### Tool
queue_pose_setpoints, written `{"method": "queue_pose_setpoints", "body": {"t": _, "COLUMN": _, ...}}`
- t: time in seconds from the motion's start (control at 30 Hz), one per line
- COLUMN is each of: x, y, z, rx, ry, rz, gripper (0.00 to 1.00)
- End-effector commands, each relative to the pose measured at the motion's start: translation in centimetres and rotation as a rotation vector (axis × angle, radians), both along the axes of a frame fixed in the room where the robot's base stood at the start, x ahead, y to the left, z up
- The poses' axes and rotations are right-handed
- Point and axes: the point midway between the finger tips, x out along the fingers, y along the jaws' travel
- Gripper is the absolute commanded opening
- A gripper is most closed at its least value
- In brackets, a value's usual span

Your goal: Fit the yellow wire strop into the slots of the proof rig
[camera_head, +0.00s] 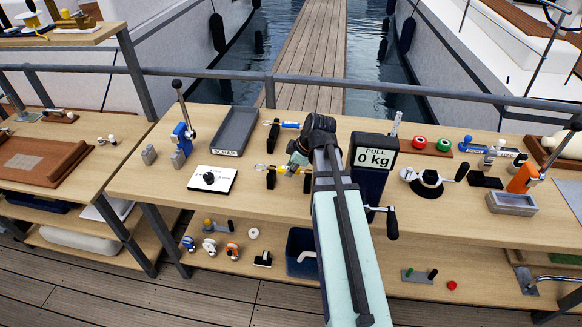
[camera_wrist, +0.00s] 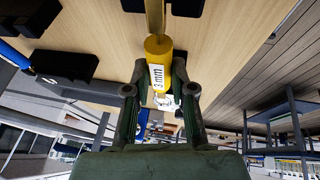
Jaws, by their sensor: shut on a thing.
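The yellow wire strop (camera_head: 283,168) lies near two black blocks, partly hidden by my gripper (camera_head: 302,160). In the wrist view its thick yellow sleeve (camera_wrist: 158,50), marked "3 mm", is between the fingertips of my gripper (camera_wrist: 160,74), which is shut on it. A bright metal end fitting (camera_wrist: 164,102) shows below the sleeve, between the fingers. The strop's thin part (camera_wrist: 154,15) runs up between black blocks. The proof rig (camera_head: 370,180), with a "PULL 0 kg" display (camera_head: 376,157) and a crank, stands right of my gripper. My arm hides part of it, and its slots are not clear.
A blue strop (camera_head: 289,125) lies by black blocks (camera_head: 272,136) behind. A grey tray (camera_head: 236,130), a white panel with a black knob (camera_head: 210,179) and a blue-based lever tool (camera_head: 182,133) are left. A black round device (camera_head: 427,182) stands right of the rig.

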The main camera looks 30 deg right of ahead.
Motion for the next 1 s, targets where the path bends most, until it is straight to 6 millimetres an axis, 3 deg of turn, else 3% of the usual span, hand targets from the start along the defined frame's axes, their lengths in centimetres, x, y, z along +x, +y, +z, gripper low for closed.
{"method": "queue_pose_setpoints", "body": {"t": 0.9, "x": 0.0, "y": 0.0, "z": -2.2, "rx": 0.000, "ry": 0.000, "rz": 0.000, "gripper": 0.00}}
{"method": "queue_pose_setpoints", "body": {"t": 0.93, "x": 0.0, "y": 0.0, "z": -2.2, "rx": 0.000, "ry": 0.000, "rz": 0.000, "gripper": 0.28}}
{"method": "queue_pose_setpoints", "body": {"t": 1.0, "x": 0.0, "y": 0.0, "z": -2.1, "rx": 0.000, "ry": 0.000, "rz": 0.000, "gripper": 0.52}}
